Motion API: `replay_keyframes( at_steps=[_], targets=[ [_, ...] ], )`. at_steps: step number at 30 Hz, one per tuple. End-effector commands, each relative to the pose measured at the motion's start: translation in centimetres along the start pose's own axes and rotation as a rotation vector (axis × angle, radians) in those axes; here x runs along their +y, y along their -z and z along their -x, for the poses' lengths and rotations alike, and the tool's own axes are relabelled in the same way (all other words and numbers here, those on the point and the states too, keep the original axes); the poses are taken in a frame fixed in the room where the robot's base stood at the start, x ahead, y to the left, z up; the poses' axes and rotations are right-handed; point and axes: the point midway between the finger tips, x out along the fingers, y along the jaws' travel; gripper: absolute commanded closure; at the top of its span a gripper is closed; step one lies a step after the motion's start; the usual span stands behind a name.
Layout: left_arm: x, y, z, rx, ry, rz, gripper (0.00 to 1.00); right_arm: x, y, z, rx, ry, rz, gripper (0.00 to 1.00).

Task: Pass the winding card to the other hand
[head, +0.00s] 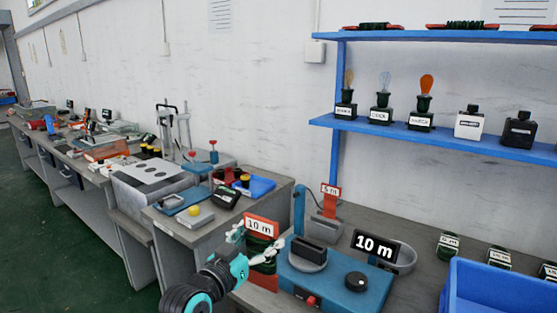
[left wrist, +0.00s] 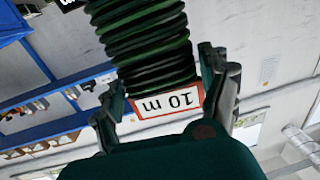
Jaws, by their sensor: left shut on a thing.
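The winding card (head: 262,227) is red with a white "10 m" label, and dark green cord is wound around it below the label. My left gripper (head: 257,243) is shut on the card and holds it upright near the left side of the blue machine. In the left wrist view the card's label (left wrist: 168,102) appears upside down between the two fingers, with the green cord windings (left wrist: 150,45) above it. My right gripper is in neither view.
The blue machine (head: 330,283) with a black knob and a "10 m" display (head: 374,246) stands on the bench. A red "5 m" card (head: 331,200) stands behind it. A blue bin (head: 500,285) and several small labelled cord items are at right. Blue shelves (head: 450,140) hang above.

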Motion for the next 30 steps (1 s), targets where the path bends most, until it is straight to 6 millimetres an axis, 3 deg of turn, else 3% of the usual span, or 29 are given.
replay_keyframes(
  at_steps=[12,18,27,30],
  targets=[
    [0.3,-6.5,15.2,-0.004,0.26,0.007,0.8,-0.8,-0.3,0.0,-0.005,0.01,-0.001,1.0],
    [0.3,-9.3,21.9,-0.004,0.379,0.004,0.8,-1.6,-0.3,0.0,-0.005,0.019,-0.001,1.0],
    [0.4,-12.3,28.9,-0.003,0.502,0.003,0.8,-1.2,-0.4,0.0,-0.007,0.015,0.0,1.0],
    [0.3,-12.6,30.1,0.005,0.525,0.001,0.8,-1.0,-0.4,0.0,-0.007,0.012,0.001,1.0]
  ],
)
